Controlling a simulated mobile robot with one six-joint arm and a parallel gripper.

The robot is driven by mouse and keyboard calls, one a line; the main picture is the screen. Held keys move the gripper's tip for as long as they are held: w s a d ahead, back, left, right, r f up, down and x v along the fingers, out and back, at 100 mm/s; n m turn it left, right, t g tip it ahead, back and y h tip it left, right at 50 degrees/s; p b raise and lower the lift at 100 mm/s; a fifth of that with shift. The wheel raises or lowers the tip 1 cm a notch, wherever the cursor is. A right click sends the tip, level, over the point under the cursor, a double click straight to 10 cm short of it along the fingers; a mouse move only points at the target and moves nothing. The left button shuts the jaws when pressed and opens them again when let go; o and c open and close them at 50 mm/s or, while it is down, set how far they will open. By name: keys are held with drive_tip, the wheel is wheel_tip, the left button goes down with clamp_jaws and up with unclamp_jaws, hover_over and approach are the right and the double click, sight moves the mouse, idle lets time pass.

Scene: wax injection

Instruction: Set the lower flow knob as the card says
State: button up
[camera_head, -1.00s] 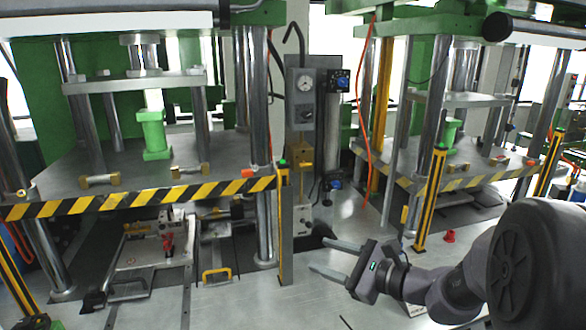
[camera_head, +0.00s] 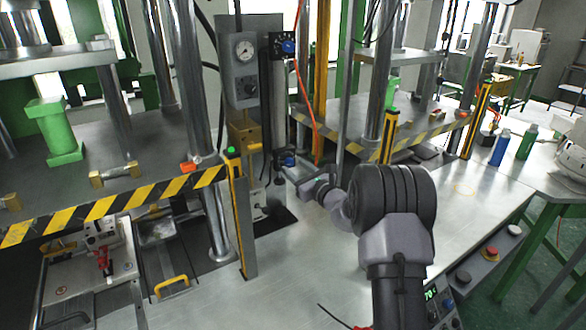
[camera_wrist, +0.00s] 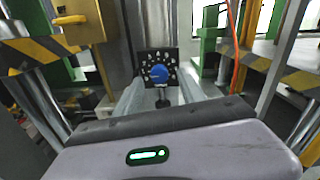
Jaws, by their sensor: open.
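The lower flow knob (camera_wrist: 159,73) is blue and sits on a dark dial plate with pale marks around it in the wrist view. In the head view the lower knob (camera_head: 288,160) is at the foot of the dark column, just beyond my gripper (camera_head: 292,174). My gripper (camera_wrist: 160,92) is open, its two fingers reaching toward the dial from either side of it in the picture. I cannot tell whether they touch the knob. The upper blue knob (camera_head: 288,46) is high on the same column. I cannot make out the card or the knob's exact setting.
A grey box with a gauge (camera_head: 244,50) hangs left of the column. A yellow-black post (camera_head: 240,220) stands at the left, near the arm. An orange hose (camera_head: 303,95) runs down just right of the column. The metal table (camera_head: 280,270) is clear in front.

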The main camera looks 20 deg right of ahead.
drive_tip(key=shift+w+a, duration=0.2)
drive_tip(key=shift+w, duration=0.75)
clamp_jaws()
